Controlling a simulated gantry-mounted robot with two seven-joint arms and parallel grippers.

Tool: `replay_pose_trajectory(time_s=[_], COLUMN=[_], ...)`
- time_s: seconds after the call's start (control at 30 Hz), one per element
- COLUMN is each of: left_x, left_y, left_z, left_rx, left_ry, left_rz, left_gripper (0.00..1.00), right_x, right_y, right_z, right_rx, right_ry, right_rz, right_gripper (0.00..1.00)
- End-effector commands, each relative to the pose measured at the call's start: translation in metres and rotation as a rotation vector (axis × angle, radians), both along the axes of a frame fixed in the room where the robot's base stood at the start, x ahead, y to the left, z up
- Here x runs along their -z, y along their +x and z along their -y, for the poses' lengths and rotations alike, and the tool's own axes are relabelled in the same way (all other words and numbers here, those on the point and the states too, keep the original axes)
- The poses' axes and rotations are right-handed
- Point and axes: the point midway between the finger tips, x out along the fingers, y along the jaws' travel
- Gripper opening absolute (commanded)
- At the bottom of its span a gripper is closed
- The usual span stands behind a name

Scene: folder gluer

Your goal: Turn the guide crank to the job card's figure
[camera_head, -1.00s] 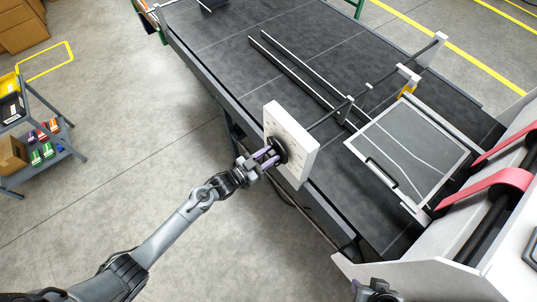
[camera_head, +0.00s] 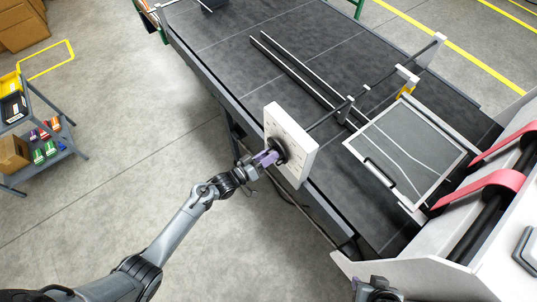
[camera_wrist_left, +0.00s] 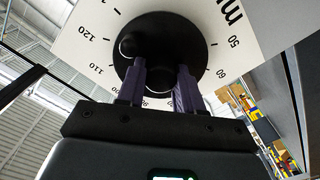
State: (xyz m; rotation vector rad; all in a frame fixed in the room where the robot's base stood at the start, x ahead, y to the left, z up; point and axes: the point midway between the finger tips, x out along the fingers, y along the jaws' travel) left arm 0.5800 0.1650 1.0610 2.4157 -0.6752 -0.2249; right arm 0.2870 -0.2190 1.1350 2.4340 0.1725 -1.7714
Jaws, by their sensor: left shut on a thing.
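The guide crank is a black round disc (camera_wrist_left: 185,35) with a small dark knob (camera_wrist_left: 130,45), on a white dial plate (camera_head: 301,142) at the near side of the dark machine bed. In the left wrist view the plate shows printed figures, among them 120, 110, 50 and 60. My left gripper (camera_head: 270,158) is shut on the crank, its purple fingers at the black hub piece; the exact contact is partly hidden. A dark part of my right arm (camera_head: 376,290) shows at the bottom edge; its fingers cannot be made out. No job card is readable.
A rod runs from the dial across the bed to the guide bars (camera_head: 300,72). A framed grey panel (camera_head: 410,150) lies to the right, beside red belts (camera_head: 495,188). A cart (camera_head: 40,150) stands far left. The floor between is clear.

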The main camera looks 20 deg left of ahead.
Motion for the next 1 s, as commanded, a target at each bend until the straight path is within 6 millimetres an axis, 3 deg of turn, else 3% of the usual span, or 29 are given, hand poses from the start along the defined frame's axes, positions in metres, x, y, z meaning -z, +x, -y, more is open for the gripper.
replay_pose_trajectory(time_s=[0.57,0.6,0.73,1.0], left_x=[-0.0007,-0.0007,-0.0006,-0.0001], left_y=[0.0003,0.0003,0.0002,-0.0001], left_z=[0.0001,0.0001,0.0,-0.0001], left_rx=[0.0,0.0,0.0,0.0], left_ry=[-0.031,-0.031,-0.03,-0.029], left_rz=[-0.016,-0.016,-0.016,-0.018], left_gripper=[0.05,0.39,0.58,0.61], right_x=[-0.0012,-0.0012,-0.0012,-0.0009], right_y=[0.0001,0.0001,0.0001,0.0], right_z=[-0.0013,-0.0013,-0.0007,0.0011], right_rx=[0.004,0.004,0.002,-0.003], right_ry=[0.005,0.005,0.003,-0.005], right_rz=[0.0,0.0,0.0,0.0], right_gripper=[0.43,0.43,0.43,0.43])
